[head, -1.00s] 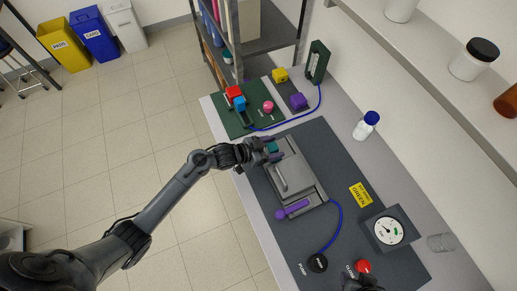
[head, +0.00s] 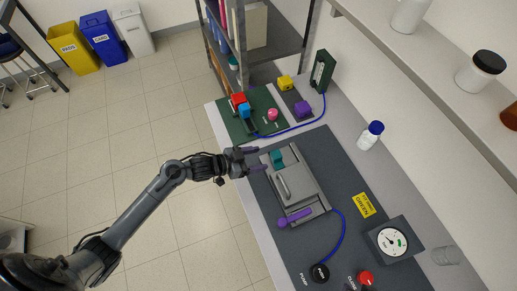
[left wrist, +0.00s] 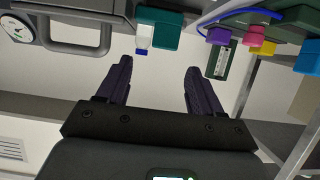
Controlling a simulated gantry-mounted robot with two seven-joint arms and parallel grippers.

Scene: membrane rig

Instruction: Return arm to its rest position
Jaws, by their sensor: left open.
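My left gripper (head: 257,160) is open and empty at the left edge of the bench in the head view. Its purple fingers point toward the grey membrane rig (head: 308,190) and sit just left of its teal block (head: 277,158), apart from it. The left wrist view shows the two spread fingers (left wrist: 160,82) with nothing between them. The teal block (left wrist: 168,28) lies beyond the fingertips there. A purple lever (head: 295,217) lies at the near end of the rig. My right gripper cannot be made out.
A green board (head: 232,127) with coloured blocks stands behind the rig. A gauge (head: 393,241), a red button (head: 366,278) and a black pump knob (head: 319,273) are at the near end. A blue-capped bottle (head: 369,136) stands at right. The floor (head: 110,150) left of the bench is open.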

